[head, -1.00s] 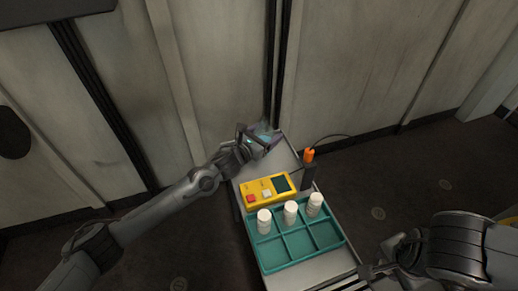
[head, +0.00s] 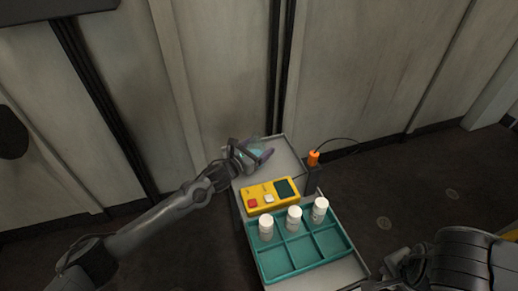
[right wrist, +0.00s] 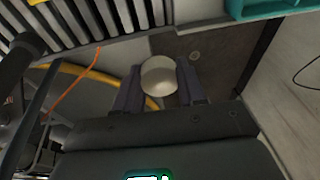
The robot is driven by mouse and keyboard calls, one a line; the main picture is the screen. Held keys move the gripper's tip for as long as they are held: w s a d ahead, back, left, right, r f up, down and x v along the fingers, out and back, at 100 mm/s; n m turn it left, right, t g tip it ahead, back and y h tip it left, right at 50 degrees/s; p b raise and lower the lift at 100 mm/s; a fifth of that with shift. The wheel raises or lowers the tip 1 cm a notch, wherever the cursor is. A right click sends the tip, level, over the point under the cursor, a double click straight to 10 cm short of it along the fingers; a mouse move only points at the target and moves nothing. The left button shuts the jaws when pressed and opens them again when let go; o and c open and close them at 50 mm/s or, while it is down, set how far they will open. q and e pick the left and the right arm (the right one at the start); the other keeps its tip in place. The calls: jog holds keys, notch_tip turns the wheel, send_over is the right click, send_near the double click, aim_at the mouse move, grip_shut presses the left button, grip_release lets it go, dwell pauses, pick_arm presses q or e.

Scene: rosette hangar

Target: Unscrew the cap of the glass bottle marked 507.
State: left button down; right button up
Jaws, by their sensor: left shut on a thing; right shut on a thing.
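My left gripper (head: 262,158) is over the far end of the cart and shut on a small pale teal, glassy-looking thing (head: 256,148), mostly hidden by the fingers. Whether this is the bottle marked 507 I cannot tell; no number is readable. My right gripper (right wrist: 158,82) is shut on a round white thing (right wrist: 159,74), seen end-on like a cap or a bottle top. In the head view the right hand is at the bottom edge, partly cut off, beside the cart's near end. Three white capped bottles stand in the tray: left (head: 265,228), middle (head: 293,219), right (head: 320,210).
The teal divided tray (head: 338,262) sits on the near part of the grey cart (head: 285,158). A yellow device (head: 258,190) with buttons and screen lies behind it. An orange-topped tool (head: 313,158) with a black cable stands at the cart's right edge. Panelled walls rise behind.

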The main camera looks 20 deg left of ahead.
pick_arm(q)
jog(key=shift+w, duration=0.1)
grip_release()
